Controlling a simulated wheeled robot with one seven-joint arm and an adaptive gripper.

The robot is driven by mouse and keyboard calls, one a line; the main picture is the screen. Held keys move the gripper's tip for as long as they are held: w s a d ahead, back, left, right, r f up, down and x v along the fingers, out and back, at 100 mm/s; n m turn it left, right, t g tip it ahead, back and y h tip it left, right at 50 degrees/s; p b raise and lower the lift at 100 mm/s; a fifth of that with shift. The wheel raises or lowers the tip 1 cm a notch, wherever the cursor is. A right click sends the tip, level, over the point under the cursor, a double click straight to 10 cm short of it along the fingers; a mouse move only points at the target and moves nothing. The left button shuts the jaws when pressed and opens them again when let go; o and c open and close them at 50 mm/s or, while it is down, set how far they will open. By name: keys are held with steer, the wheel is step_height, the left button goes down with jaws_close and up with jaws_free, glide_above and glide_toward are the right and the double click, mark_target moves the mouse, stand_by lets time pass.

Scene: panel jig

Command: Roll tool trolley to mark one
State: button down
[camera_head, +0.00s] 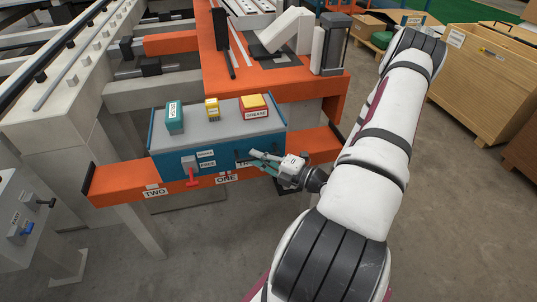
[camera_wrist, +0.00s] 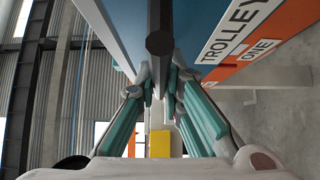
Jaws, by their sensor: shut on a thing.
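The tool trolley (camera_head: 222,150) is a blue box with a grey top, sitting on an orange rail (camera_head: 110,184). The ONE label (camera_head: 226,178) is on the rail below about the middle of the trolley's front. The TWO label (camera_head: 155,191) is further left, near the trolley's left end. My gripper (camera_head: 262,158) is at the right part of the trolley's front, shut on its dark handle. In the wrist view the dark round bar (camera_wrist: 160,43) runs between my fingers (camera_wrist: 160,88), beside the TROLLEY label (camera_wrist: 222,36). The handle is mostly hidden in the head view.
A red lever (camera_head: 193,178) hangs on the trolley's front, left of my gripper. A teal box (camera_head: 175,117), a yellow box (camera_head: 212,109) and a GREASE box (camera_head: 255,108) sit on top. A grey control box (camera_head: 22,222) stands at left. A wooden crate (camera_head: 478,85) is at right.

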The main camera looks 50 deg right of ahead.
steer(key=shift+w+a, duration=0.1)
steer(key=shift+a, duration=0.1)
steer(key=c, duration=1.7)
jaws_free()
steer(key=shift+d, duration=0.1)
steer(key=s, duration=0.4)
steer(key=s+d, duration=0.1)
steer(key=s, duration=0.3)
steer(key=s+d, duration=0.1)
steer(key=s, duration=0.3)
steer(key=shift+d, duration=0.1)
steer(key=shift+w, duration=0.1)
